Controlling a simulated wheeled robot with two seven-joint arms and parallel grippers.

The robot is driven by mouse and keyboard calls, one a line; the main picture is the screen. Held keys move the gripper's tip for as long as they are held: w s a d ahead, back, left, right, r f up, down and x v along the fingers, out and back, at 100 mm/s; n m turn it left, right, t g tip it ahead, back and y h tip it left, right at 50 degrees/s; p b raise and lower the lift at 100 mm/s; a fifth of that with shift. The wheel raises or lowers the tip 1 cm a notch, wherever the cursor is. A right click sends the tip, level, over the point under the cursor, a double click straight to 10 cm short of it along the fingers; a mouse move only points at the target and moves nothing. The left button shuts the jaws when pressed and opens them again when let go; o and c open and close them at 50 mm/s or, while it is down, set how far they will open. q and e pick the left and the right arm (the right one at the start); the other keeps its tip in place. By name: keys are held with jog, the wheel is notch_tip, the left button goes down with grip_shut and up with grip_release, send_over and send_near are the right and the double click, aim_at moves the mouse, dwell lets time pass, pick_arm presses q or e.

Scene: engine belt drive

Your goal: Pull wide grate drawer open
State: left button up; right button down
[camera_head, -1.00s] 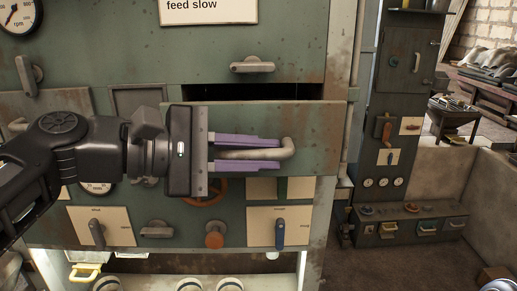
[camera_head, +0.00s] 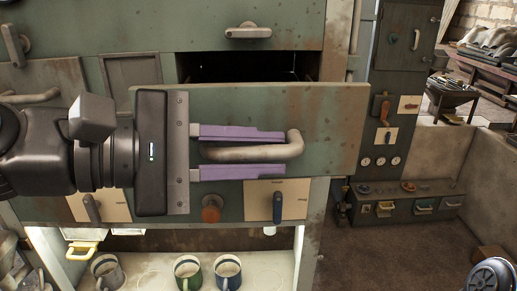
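The wide grate drawer (camera_head: 335,125) is a worn green front panel. It stands out from the cabinet, with a dark opening (camera_head: 245,67) showing above and behind it. Its grey-brown bar handle (camera_head: 294,146) runs sideways across the front. My gripper body hides the drawer's left part.
Above the opening is another panel with a grey handle (camera_head: 248,32). Below are switch plates with levers (camera_head: 278,207) and a shelf (camera_head: 160,275) holding several mugs. At right are a dark cabinet (camera_head: 404,50) and a low box with small drawers (camera_head: 408,203). Open floor lies at lower right.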

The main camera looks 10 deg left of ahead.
pick_arm(q)
jog(key=o, duration=0.3)
jog(key=shift+o, duration=0.2)
jog(key=shift+a, duration=0.15)
jog(key=b+v, duration=0.1)
jog(key=v, duration=0.6)
jog(key=shift+s+a+r, duration=0.1)
jog(key=shift+s+a, duration=0.1)
jog(key=shift+a, duration=0.05)
